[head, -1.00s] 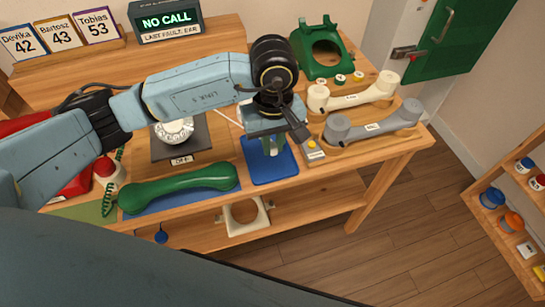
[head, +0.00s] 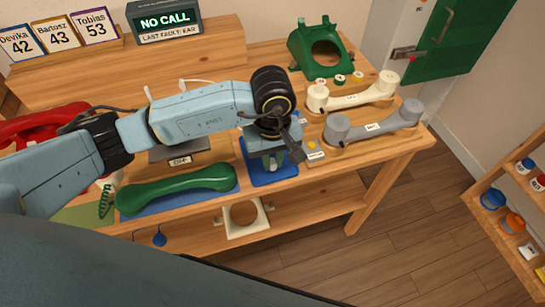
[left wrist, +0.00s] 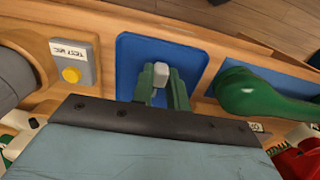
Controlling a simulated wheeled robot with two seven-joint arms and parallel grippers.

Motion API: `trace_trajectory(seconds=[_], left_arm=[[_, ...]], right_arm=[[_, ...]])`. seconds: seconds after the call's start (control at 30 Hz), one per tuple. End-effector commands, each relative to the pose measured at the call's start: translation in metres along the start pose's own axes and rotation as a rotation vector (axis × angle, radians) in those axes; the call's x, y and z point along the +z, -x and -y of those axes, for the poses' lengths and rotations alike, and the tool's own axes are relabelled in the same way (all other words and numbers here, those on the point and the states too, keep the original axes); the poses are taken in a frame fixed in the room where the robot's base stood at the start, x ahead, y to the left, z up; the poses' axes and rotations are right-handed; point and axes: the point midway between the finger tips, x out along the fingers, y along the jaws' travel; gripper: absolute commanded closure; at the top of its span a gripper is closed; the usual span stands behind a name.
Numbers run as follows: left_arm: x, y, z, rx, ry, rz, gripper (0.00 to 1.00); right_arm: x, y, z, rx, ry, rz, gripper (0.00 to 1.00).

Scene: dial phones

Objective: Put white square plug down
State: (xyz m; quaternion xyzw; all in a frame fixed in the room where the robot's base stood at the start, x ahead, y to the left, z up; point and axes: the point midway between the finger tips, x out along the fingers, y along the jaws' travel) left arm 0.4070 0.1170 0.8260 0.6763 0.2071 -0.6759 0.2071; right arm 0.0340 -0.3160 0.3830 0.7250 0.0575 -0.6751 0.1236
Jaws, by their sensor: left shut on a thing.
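The white square plug (left wrist: 161,72) shows in the left wrist view as a small pale block between the green fingertips of my left gripper (left wrist: 159,80). My left gripper is shut on it. In the head view my left gripper (head: 272,161) points down over the blue mat (head: 286,175) at the front of the bench, and the plug is mostly hidden there. The blue mat (left wrist: 194,63) lies under the plug in the left wrist view. I cannot tell whether the plug touches the mat. My right gripper is not in view.
A green handset (head: 180,189) lies left of the mat. A grey handset (head: 372,125) and a cream handset (head: 350,96) lie to the right, near a small block with a yellow button (head: 311,146). A green phone shell (head: 322,50) stands behind.

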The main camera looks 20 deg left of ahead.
Motion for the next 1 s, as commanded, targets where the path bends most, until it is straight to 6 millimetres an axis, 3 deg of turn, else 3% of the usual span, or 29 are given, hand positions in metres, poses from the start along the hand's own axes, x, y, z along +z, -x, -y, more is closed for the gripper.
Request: trace_trajectory(seconds=[0.03,0.07,0.2,0.67,1.0], left_arm=[[0.000,-0.001,0.000,0.000,0.000,0.000,1.00],[0.000,-0.001,0.000,0.000,0.000,0.000,0.82],[0.000,0.000,0.000,0.000,0.000,0.000,0.64],[0.000,0.004,0.000,0.000,0.000,0.001,0.63],[-0.001,0.080,0.000,0.002,-0.001,-0.004,0.63]], right_arm=[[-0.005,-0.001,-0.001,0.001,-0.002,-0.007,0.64],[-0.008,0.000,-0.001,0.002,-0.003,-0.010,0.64],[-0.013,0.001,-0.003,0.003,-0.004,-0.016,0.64],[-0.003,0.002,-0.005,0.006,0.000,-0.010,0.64],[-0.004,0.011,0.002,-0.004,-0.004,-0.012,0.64]])
